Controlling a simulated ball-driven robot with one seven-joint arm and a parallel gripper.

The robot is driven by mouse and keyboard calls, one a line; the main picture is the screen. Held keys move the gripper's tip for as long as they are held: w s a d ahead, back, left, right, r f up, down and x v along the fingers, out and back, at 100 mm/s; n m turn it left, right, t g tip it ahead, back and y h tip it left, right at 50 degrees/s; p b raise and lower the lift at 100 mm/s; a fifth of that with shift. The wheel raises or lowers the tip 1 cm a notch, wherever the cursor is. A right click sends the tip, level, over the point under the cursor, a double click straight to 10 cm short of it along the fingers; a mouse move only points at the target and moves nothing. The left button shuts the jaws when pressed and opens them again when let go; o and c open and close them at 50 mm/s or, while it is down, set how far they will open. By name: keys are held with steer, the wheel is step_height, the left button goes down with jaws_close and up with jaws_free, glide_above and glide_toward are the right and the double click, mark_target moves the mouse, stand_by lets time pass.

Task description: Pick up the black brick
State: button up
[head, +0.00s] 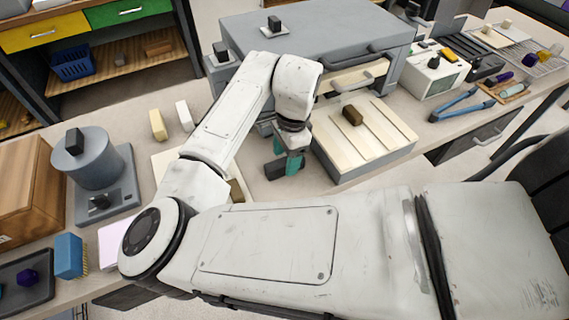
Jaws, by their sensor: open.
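My gripper (286,158) has teal fingers, points down at the worktop and is open. A dark, near-black brick (273,171) lies low beside the fingers, partly hidden by them; I cannot tell whether it is between them or touching. Other dark blocks are in view: one on top of the large grey-blue box (274,24), one at that box's left side (221,51), and one on the grey cylinder (74,141). I cannot tell for certain which of them is the black brick.
Cream blocks (158,125) stand at left. Blue pliers (462,104) and a white device (434,76) lie further right. My arm hides part of the front worktop.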

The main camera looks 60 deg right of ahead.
steer(key=shift+a+f, duration=0.15)
steer(key=shift+f, duration=1.15)
steer(key=shift+c, duration=0.3)
steer(key=c, duration=1.1)
